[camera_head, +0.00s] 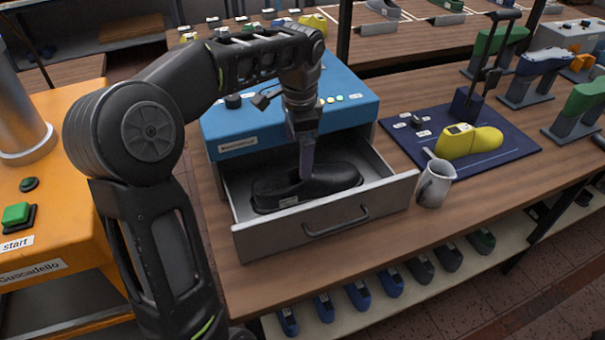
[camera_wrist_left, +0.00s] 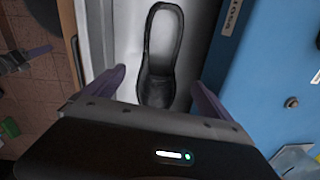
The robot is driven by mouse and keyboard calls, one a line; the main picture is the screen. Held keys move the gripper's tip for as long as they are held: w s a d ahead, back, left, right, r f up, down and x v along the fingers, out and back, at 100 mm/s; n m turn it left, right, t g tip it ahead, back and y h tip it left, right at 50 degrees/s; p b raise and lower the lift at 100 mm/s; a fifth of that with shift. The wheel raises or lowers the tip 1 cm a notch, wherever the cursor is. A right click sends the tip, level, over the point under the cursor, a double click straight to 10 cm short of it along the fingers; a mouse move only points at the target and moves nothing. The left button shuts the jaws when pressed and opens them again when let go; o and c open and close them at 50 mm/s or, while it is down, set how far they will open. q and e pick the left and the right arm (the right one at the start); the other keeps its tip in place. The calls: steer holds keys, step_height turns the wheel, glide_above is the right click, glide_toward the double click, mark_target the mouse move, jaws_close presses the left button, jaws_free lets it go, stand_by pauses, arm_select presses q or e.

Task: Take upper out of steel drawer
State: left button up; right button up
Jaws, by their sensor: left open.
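The black shoe upper (camera_head: 335,181) lies in the open steel drawer (camera_head: 262,241) of the blue machine. In the left wrist view the upper (camera_wrist_left: 158,90) lies lengthwise on the pale drawer floor (camera_wrist_left: 121,62). My left gripper (camera_head: 305,175) points down into the drawer over the upper. In the left wrist view its two fingers (camera_wrist_left: 158,85) are spread, one on each side of the upper's near part. I cannot tell how far the fingertips are above the drawer floor. My right gripper is not in view.
The blue machine (camera_head: 345,92) stands right behind the drawer. A metal mug (camera_head: 435,184) stands close to the drawer's right front corner. A dark blue mat (camera_head: 512,150) with a yellow last (camera_head: 470,143) lies farther right. An orange machine (camera_head: 75,190) stands at left.

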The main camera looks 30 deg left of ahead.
arm_select(q)
steer(key=shift+s, duration=0.1)
glide_toward(296, 184)
steer(key=shift+s+d+f+p, duration=0.2)
steer(key=shift+s+d, duration=0.35)
steer(key=shift+s, duration=0.05)
steer(key=shift+s+d+f+p, duration=0.2)
steer(key=shift+s+d, duration=0.35)
steer(key=shift+s, duration=0.05)
steer(key=f, duration=0.2)
steer(key=f+p, duration=0.1)
steer(key=f, duration=0.1)
steer(key=shift+a, duration=0.2)
steer(key=shift+f, duration=0.6)
steer(key=shift+c, duration=0.2)
steer(key=c, duration=1.5)
